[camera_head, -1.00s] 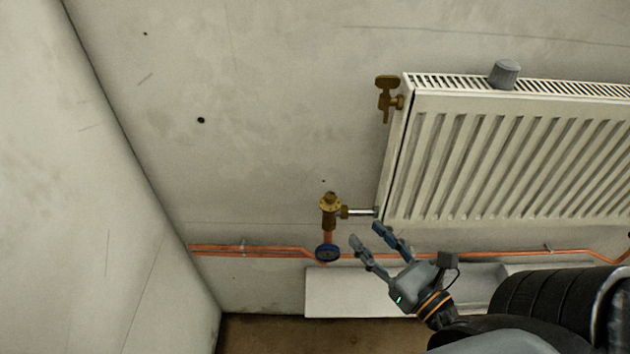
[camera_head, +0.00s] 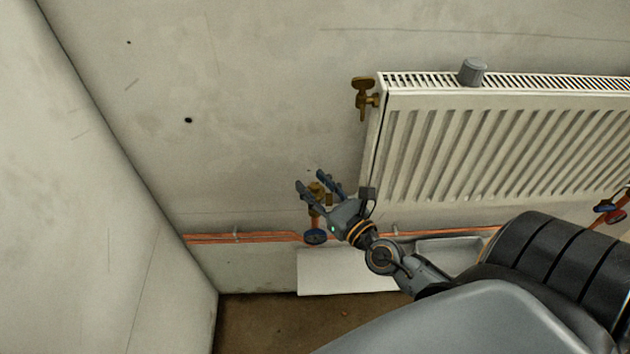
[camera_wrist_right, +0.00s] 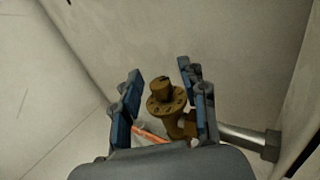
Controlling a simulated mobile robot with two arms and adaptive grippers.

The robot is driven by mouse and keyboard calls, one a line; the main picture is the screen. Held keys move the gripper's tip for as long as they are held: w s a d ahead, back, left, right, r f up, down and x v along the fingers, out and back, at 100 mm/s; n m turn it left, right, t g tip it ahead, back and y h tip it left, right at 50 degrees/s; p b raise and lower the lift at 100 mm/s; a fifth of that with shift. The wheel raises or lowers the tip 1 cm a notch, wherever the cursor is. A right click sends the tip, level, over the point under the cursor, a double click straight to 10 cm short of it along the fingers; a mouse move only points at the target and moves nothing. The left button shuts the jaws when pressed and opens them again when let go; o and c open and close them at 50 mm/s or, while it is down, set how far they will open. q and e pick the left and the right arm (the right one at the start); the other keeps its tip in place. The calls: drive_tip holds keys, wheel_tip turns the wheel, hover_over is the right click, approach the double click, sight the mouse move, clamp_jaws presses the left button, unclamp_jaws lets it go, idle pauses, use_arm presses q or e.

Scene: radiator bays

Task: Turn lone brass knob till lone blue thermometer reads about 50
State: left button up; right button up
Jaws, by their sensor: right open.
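The brass knob (camera_head: 316,188) sits on the valve at the lower left corner of the radiator, partly hidden by my right gripper in the head view. In the right wrist view the brass knob (camera_wrist_right: 163,92) stands between the two fingers, with gaps on both sides. My right gripper (camera_head: 315,182) is open around it; its blue fingertips also show in the right wrist view (camera_wrist_right: 160,84). My left gripper is not in view.
The white radiator (camera_head: 500,150) fills the right side, with a brass tee-shaped fitting (camera_head: 364,92) at its upper left and a grey cap (camera_head: 472,72) on top. Copper pipes (camera_head: 260,237) run low along the wall.

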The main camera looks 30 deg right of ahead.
clamp_jaws()
drive_tip(key=shift+m+h+p, duration=0.6)
drive_tip(key=shift+h+p, duration=0.2)
drive_tip(key=shift+h, duration=0.2)
drive_tip(key=shift+m+h+p, duration=0.4)
drive_tip(key=shift+h+p, duration=0.15)
drive_tip(key=shift+h, duration=0.05)
drive_tip(key=shift+m+h+p, duration=0.3)
drive_tip(key=shift+m+h, duration=0.1)
drive_tip(key=shift+h, duration=0.2)
drive_tip(key=shift+m+g+h, duration=0.3)
drive_tip(key=shift+m+h, duration=0.3)
drive_tip(key=shift+h, duration=0.2)
drive_tip(key=shift+f+m+g+h+p, duration=0.1)
drive_tip(key=shift+m+g+h+p, duration=0.35)
drive_tip(key=shift+m+h, duration=0.55)
drive_tip(key=shift+m+g+h, duration=0.65)
drive_tip(key=shift+g+h, duration=0.05)
drive_tip(key=shift+h, duration=0.45)
drive_tip(key=shift+m+g+h, duration=0.65)
drive_tip(key=shift+h, duration=0.5)
